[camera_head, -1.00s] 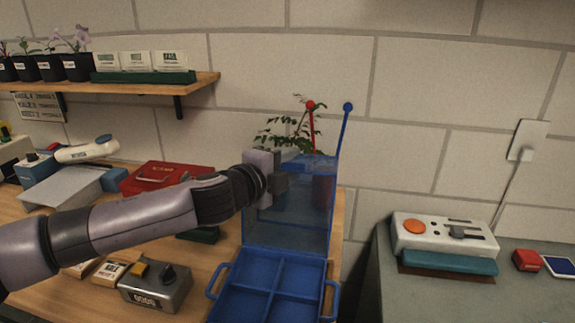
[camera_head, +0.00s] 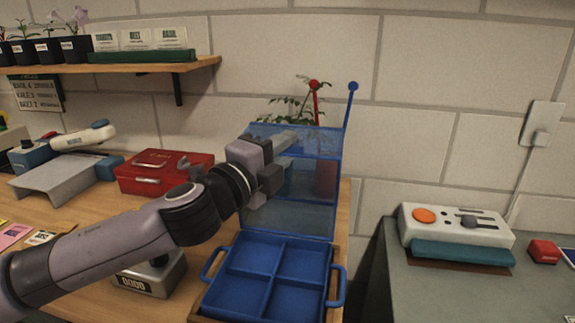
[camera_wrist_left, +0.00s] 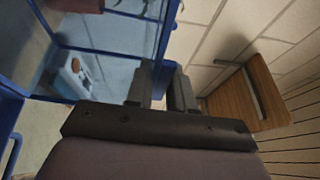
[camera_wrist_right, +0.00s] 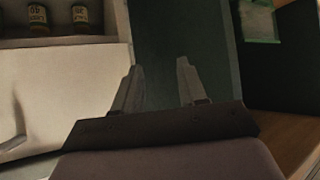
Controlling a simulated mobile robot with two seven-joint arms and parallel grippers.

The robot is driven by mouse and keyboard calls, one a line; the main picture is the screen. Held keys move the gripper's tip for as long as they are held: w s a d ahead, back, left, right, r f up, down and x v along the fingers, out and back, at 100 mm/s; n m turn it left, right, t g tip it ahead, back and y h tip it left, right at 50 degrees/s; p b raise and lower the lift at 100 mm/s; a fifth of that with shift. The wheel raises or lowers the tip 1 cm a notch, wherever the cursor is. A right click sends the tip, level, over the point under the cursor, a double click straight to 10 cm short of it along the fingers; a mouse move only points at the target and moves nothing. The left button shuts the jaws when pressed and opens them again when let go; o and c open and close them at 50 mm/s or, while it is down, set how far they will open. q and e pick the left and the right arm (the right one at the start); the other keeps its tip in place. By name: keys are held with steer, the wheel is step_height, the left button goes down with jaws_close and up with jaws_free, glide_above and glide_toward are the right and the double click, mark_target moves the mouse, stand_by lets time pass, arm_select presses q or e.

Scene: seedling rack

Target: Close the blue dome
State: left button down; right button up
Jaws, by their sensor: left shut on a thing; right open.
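The blue dome (camera_head: 305,215) is a see-through lid with a blue frame. It stands raised at the back of the blue tray (camera_head: 278,277), which has several square compartments, empty where I can see them. My left gripper (camera_head: 276,172) is at the upper left part of the dome and shut on it. In the left wrist view the dome's blue frame (camera_wrist_left: 168,30) runs down to the fingers (camera_wrist_left: 163,88); the exact contact is hard to see. My right gripper (camera_wrist_right: 157,85) is out of the head view; its fingers are apart with nothing between them.
A red box (camera_head: 150,180) and a grey counter device (camera_head: 150,277) stand on the wooden bench to the left. A leafy plant (camera_head: 285,115) and red and blue ball-topped rods (camera_head: 352,88) are behind the dome. A white console (camera_head: 455,228) sits on the right table.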

arm_select(q)
steer(key=s+b, duration=0.1)
steer(key=s+f+b, duration=0.1)
steer(key=s+a+t+h+b, duration=0.1)
steer(key=b, duration=0.1)
steer(key=shift+f+m, duration=0.15)
steer(key=shift+m, duration=0.25)
steer(key=s+b, duration=0.1)
steer(key=s+h+b, duration=0.1)
steer(key=b, duration=0.1)
steer(key=shift+a+f+m+t, duration=0.15)
steer(key=shift+a+m+t, duration=0.15)
steer(key=shift+t, duration=0.1)
steer(key=shift+s+a+m+h+b, duration=0.25)
steer(key=shift+s+h+b, duration=0.4)
steer(key=shift+b, duration=0.45)
steer(key=c, duration=1.1)
jaws_free()
steer(key=v, duration=0.7)
steer(key=shift+b, duration=0.3)
steer(key=shift+s, duration=0.1)
